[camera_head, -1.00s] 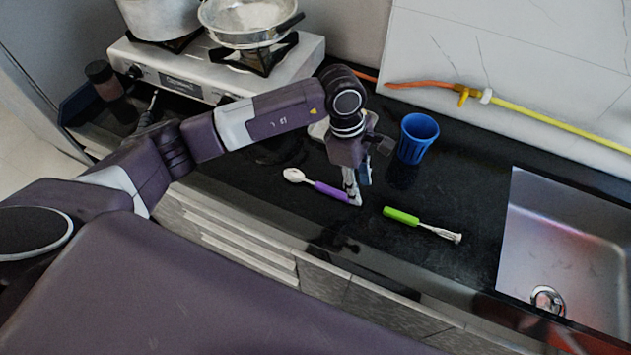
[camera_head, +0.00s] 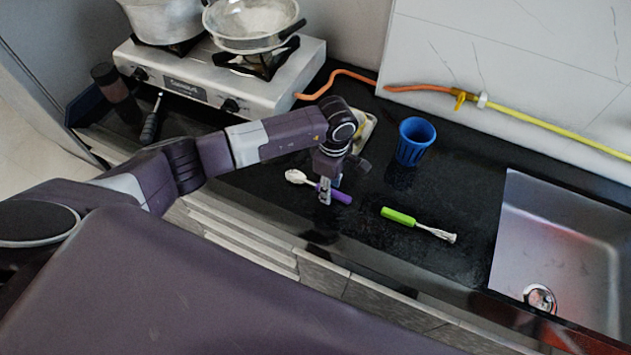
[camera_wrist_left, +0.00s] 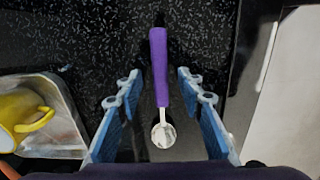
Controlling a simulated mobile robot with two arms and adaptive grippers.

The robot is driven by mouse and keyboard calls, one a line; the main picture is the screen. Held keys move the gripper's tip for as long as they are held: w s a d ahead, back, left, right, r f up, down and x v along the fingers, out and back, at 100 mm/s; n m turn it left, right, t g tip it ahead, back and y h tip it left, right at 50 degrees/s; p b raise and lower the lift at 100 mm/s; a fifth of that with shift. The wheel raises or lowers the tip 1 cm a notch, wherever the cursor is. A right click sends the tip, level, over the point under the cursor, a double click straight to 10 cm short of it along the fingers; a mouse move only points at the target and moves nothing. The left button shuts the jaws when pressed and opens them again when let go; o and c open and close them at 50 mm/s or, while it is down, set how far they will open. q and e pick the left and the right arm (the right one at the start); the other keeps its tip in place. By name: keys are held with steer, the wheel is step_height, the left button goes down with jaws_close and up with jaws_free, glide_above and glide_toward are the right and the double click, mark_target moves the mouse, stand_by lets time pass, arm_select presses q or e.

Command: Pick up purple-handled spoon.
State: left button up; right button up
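The purple-handled spoon (camera_head: 337,195) lies on the black counter, its pale bowl to the left in the head view and its purple handle to the right. My left gripper (camera_head: 328,196) is over the spoon and hides part of it near where the handle meets the neck. In the left wrist view the purple-handled spoon (camera_wrist_left: 160,75) lies between the two blue fingers of my left gripper (camera_wrist_left: 160,95), which are spread apart with a gap on each side. My right gripper is not in view.
A green-handled utensil (camera_head: 400,216) lies to the right of the spoon. A blue cup (camera_head: 414,143) stands behind. A metal sink (camera_head: 560,240) is at the right and a stove (camera_head: 205,92) at the back left. A yellow item (camera_wrist_left: 22,112) lies on a tray in the wrist view.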

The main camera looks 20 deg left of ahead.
arm_select(q)
jaws_close()
stand_by(0.3)
step_height(320, 180, up, 20)
steer(key=b, duration=0.5)
